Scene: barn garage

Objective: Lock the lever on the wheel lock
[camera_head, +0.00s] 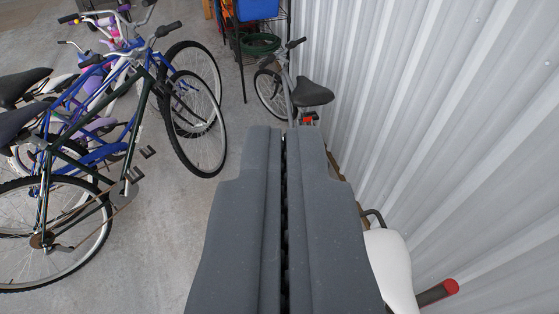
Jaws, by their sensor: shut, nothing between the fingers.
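My gripper (284,133) is shut and empty, with its two grey fingers side by side and only a thin dark slit between them. It points away from the camera over the concrete floor, toward a small grey bicycle (291,95) near the wall. I cannot make out a wheel lock or its lever in this view. The gripper hides the floor and anything directly beneath it.
Several bicycles, including a dark green one (150,87), stand at the left. A corrugated metal wall (440,110) runs along the right. A white bike seat (391,268) and a red-ended bar (450,287) are at lower right. A shelf with a blue bin (257,9) stands behind.

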